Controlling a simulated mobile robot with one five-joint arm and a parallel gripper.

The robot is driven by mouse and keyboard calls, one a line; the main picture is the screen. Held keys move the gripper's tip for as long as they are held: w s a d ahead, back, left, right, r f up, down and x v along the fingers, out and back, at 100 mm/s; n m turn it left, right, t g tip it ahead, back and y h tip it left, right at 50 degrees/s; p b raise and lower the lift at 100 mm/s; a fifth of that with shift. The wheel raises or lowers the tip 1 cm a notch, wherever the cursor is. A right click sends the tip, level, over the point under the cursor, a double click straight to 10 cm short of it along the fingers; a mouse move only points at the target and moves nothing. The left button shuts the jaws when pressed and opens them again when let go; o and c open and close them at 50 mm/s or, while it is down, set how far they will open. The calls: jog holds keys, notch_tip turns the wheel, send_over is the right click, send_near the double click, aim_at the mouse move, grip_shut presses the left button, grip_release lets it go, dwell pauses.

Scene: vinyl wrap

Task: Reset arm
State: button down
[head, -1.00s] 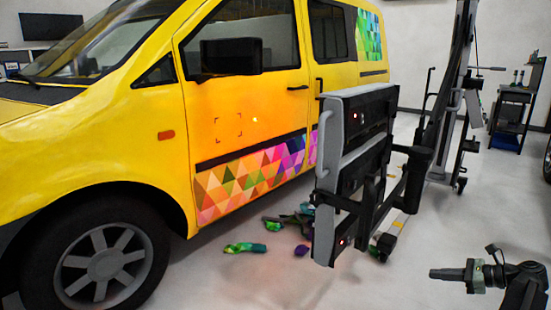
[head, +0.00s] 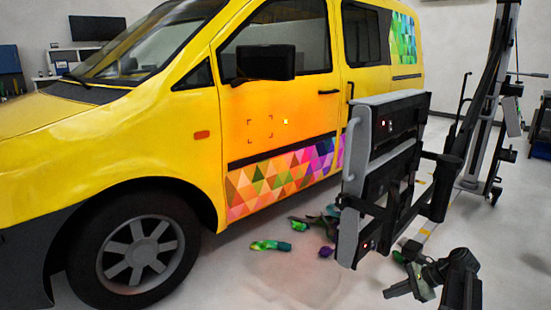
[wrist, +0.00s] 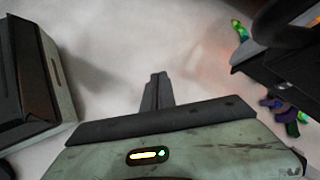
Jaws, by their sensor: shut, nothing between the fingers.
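My gripper (head: 397,290) shows at the lower right of the head view, at the end of my folded arm, low over the floor. Its fingers are together and hold nothing. In the wrist view the closed fingers (wrist: 155,92) point away over bare grey floor. Nothing touches them.
A yellow van (head: 120,130) with a colourful triangle pattern fills the left. A grey and black panel heater on a stand (head: 385,125) stands between the van and my arm. Crumpled colourful wrap scraps (head: 268,245) lie on the floor. A dark cart (head: 541,130) stands at far right.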

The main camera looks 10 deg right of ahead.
jog(key=s+a+f+n+g+h+p, duration=0.1)
jog(key=a+n+g+h+p, duration=0.5)
jog(key=a+n, duration=2)
jog(key=a+r+m+p, duration=0.3)
jog(key=r+p, duration=1.5)
jog(key=r, duration=0.1)
jog(key=a+r+m+t+h+p, duration=0.1)
jog(key=a+r+m+p, duration=0.2)
jog(key=r+p, duration=1.6)
jog(key=shift+a, duration=0.25)
jog(key=shift+f, duration=0.1)
